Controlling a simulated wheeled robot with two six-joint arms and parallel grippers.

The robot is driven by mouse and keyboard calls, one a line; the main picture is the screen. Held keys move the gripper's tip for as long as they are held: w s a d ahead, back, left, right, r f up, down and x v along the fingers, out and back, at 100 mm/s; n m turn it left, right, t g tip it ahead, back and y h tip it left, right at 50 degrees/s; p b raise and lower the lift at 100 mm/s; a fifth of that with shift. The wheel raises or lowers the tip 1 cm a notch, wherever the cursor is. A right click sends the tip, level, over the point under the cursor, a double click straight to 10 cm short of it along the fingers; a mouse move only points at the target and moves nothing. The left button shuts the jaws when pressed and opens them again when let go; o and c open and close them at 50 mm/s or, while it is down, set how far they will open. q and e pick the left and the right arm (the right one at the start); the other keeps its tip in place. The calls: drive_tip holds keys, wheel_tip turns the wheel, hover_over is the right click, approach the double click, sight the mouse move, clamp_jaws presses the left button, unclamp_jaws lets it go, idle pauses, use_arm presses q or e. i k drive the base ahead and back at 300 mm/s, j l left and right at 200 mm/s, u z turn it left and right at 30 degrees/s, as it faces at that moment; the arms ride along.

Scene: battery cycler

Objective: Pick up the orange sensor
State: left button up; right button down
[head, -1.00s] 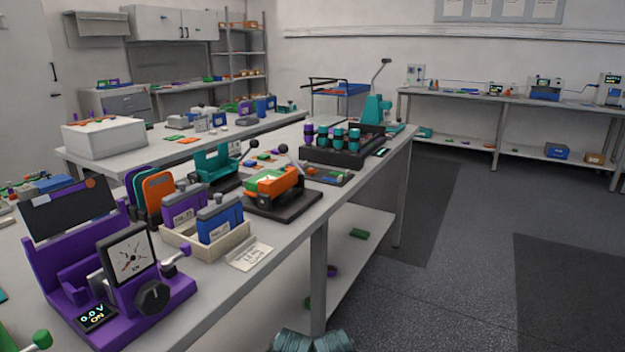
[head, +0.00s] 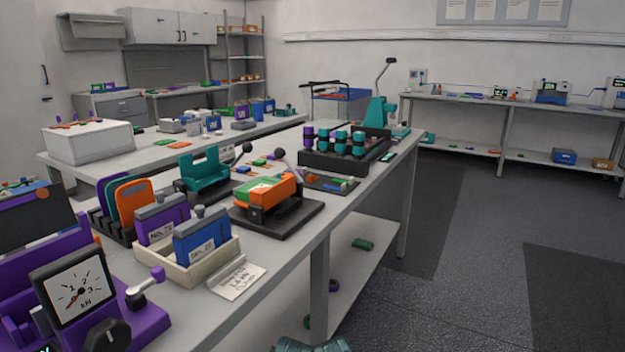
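I cannot tell for sure which item is the orange sensor. Orange items on the near bench include an orange clamp fixture (head: 265,200) with a green top on a dark base, and an orange rounded plate (head: 133,207) standing in a black rack beside teal and purple plates. Small orange pieces too small to identify lie farther back. Neither of my grippers is in view. Only a grey-teal part, probably my own body, shows at the bottom edge.
The near bench (head: 335,222) also holds a purple press with a dial gauge (head: 80,290), a cream tray (head: 190,271) with purple and blue blocks, a teal fixture (head: 205,172) and a dark rack of cylinders (head: 345,160). The floor (head: 465,270) to the right is clear.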

sight(311, 178)
drive_tip(key=i+l+z, duration=0.25)
drive_tip(key=i+l, duration=0.9)
drive_tip(key=i, duration=0.15)
